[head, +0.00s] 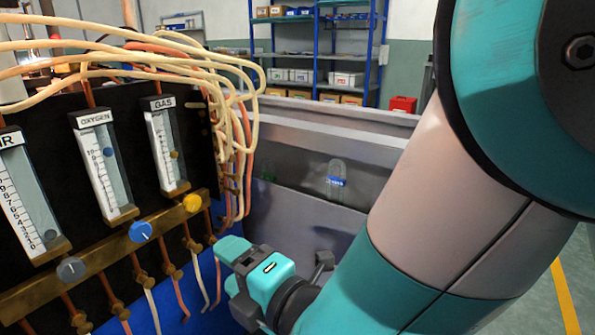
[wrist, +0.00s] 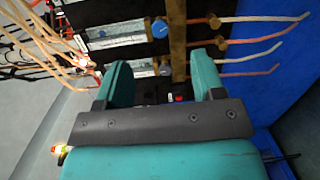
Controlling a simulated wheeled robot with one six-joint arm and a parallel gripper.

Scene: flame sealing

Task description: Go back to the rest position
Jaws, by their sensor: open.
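My gripper (head: 232,262) is at the lower middle of the head view, in front of and to the right of the gas panel. In the wrist view my gripper (wrist: 162,82) shows two teal fingers spread apart with nothing between them. The black panel (head: 75,190) carries flowmeters labelled OXYGEN (head: 103,165) and GAS (head: 166,155), and a third one cut off at the left edge. Below them are a grey knob (head: 71,269), a blue knob (head: 141,232) and a yellow knob (head: 192,203). The gripper looks apart from the knobs.
Cream and orange hoses (head: 235,130) loop over the panel and hang down its right side. A grey metal bin (head: 300,200) with a clear blue-labelled bottle (head: 336,178) stands behind my gripper. Blue shelving (head: 320,60) with boxes is at the back. Floor shows at the lower right.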

